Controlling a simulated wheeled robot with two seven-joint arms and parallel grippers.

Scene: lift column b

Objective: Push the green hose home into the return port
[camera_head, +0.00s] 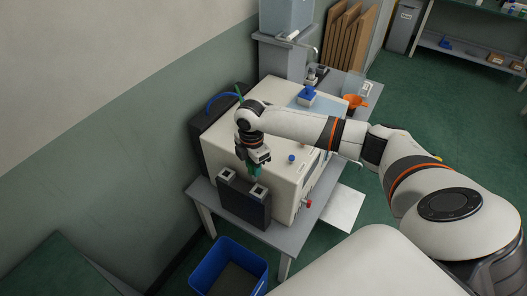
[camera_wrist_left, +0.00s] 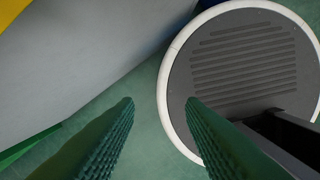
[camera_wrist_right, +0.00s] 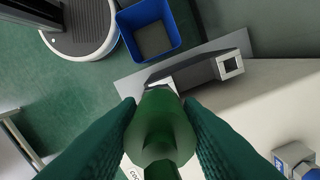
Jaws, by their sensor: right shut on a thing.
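My right gripper (camera_head: 256,170) points down above the dark block (camera_head: 243,205) at the near end of the cream machine. It is shut on the green hose (camera_wrist_right: 160,130), whose thick end fills the space between the fingers in the right wrist view. The block has two square-topped ports; the left one (camera_head: 228,175) is bare and the right one (camera_head: 258,189) lies just below the gripper. In the right wrist view one square opening (camera_wrist_right: 230,65) shows, and the hose hides its own tip. I cannot tell whether the tip touches a port. My left gripper (camera_wrist_left: 160,103) is open and empty.
The cream machine (camera_head: 283,163) stands on a grey table (camera_head: 294,236) close to the wall. A blue bin (camera_head: 228,270) stands on the floor below the block. A blue hose (camera_head: 219,98), a blue-capped item (camera_head: 308,94) and an orange funnel (camera_head: 355,101) are farther back.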

